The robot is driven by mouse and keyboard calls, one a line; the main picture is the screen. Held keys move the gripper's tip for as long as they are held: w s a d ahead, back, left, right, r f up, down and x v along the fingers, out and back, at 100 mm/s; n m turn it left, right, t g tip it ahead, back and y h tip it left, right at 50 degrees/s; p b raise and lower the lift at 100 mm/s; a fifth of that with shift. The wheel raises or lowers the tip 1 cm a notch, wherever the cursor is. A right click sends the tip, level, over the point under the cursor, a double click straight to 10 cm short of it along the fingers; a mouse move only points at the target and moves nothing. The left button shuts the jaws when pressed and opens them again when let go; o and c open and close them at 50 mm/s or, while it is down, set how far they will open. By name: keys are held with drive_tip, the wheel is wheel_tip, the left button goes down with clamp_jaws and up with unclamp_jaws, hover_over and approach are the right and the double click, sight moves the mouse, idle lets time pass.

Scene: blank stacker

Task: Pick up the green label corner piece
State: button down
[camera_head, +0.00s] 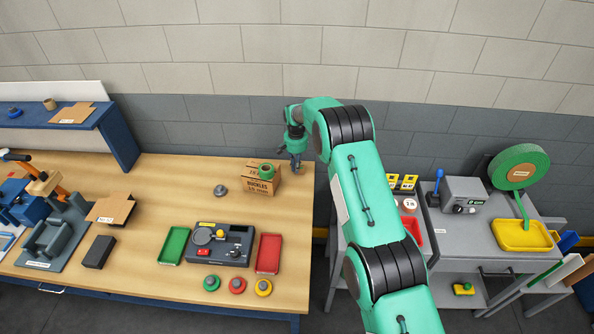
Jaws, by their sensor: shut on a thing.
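My gripper (296,163) hangs at the back right corner of the wooden table, just right of a cardboard box. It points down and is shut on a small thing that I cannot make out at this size. I cannot pick out a green label corner piece for certain anywhere in view. The gripper's fingers are small and dark, and my green arm comes in from the lower right.
The cardboard box (260,182) marked BUCKLES bears a green-rimmed roll (266,171). A green tray (174,245), a dark control device (220,243) and a red tray (268,253) stand on the table (150,180). A grey cart with a yellow tray (523,236) is right.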

drive_tip(key=shift+r, duration=1.05)
drive_tip(key=shift+s+d+r, duration=0.15)
drive_tip(key=shift+s+r, duration=0.3)
drive_tip(key=shift+r, duration=0.35)
drive_tip(key=s+d+r+b, duration=0.1)
drive_tip(key=s+d, duration=0.3)
drive_tip(key=s, duration=1)
drive_tip(key=shift+s+d+r, duration=0.15)
drive_tip(key=shift+s, duration=0.05)
